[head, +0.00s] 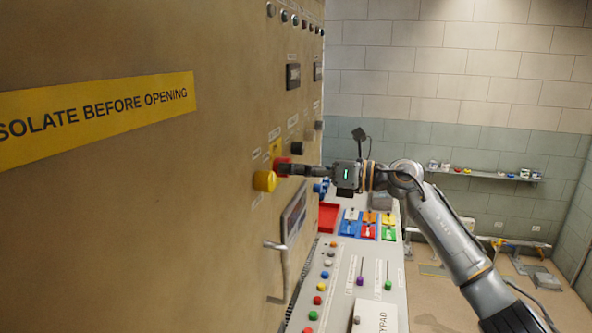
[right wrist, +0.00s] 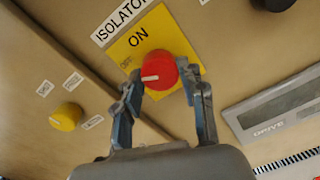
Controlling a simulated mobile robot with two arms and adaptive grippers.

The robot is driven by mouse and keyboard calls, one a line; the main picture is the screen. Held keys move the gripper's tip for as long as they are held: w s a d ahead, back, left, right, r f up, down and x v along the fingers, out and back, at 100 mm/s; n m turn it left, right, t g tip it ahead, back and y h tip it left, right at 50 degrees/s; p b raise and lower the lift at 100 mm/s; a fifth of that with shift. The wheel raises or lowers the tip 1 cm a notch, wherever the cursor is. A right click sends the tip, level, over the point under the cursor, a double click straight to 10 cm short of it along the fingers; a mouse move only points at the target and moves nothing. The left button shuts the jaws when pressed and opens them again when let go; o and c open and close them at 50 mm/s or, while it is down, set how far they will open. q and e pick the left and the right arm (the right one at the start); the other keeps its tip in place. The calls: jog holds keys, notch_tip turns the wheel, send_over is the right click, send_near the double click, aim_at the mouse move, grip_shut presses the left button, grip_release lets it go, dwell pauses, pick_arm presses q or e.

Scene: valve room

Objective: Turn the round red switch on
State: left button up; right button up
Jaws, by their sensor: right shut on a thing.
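The round red switch (right wrist: 159,71) is a knob with a white pointer line, set on a yellow plate (right wrist: 128,50) marked "ON" under the label "ISOLATOR". In the right wrist view the white line points left. In the head view the red switch (head: 281,166) is partly hidden by my gripper. My right gripper (right wrist: 163,88) has one finger on each side of the red switch and is shut on it. In the head view my right gripper (head: 292,170) reaches the panel from the right. My left gripper is not in view.
A yellow knob (head: 264,181) sticks out beside the red switch. A black knob (head: 297,148) is on the other side. Below, a sloping console (head: 340,290) carries buttons and levers. A door handle (head: 280,262) juts from the cabinet. The floor at right is mostly free.

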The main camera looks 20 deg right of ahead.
jog(key=m, duration=1.1)
jog(key=shift+r+m+p, duration=0.15)
jog(key=shift+m+p, duration=0.15)
jog(key=shift+m, duration=0.1)
dwell(0.4)
jog(key=o, duration=1.1)
jog(key=shift+w, duration=0.1)
jog(key=shift+o, duration=0.2)
jog(key=v, duration=1.2)
jog(key=shift+d, duration=0.1)
